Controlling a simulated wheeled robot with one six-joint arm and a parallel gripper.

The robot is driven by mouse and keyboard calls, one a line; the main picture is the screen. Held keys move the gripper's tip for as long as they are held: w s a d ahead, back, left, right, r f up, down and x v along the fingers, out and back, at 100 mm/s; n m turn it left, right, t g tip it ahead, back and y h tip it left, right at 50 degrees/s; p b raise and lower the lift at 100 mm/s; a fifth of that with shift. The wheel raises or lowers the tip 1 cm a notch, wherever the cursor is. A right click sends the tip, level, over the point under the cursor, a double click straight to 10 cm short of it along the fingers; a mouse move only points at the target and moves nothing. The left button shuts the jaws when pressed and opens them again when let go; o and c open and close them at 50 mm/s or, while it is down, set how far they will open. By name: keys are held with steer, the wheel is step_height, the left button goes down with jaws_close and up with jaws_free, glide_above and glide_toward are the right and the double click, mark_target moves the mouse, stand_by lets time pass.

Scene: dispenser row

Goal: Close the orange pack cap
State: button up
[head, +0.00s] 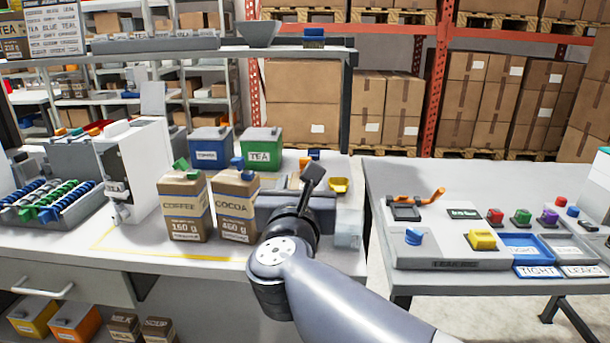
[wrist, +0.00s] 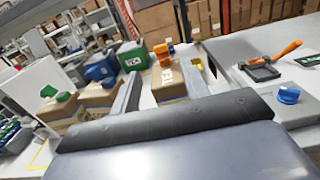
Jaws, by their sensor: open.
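The orange cap (wrist: 163,53) sits on top of a brown pack (wrist: 168,82) with a pale label, in the wrist view. Whether the cap is fully down, I cannot tell. In the head view a bit of the orange cap (head: 304,163) shows behind my gripper (head: 313,179), and the pack is mostly hidden by the gripper. In the wrist view my gripper (wrist: 162,66) is open and empty, with its grey fingers apart to the left and right of the pack in the picture. I see no clear contact.
A coffee pack (head: 184,210) with a green cap and a cocoa pack (head: 236,208) with a blue cap stand left of my gripper. Blue (head: 210,147) and green (head: 260,148) canisters stand behind. A leak-test table (head: 460,185) is at right, across a gap.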

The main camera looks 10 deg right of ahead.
mark_target(305, 160)
steer(key=x, duration=1)
steer(key=shift+w+d, duration=0.1)
steer(key=shift+w, duration=0.3)
steer(key=shift+c, duration=0.3)
jaws_close()
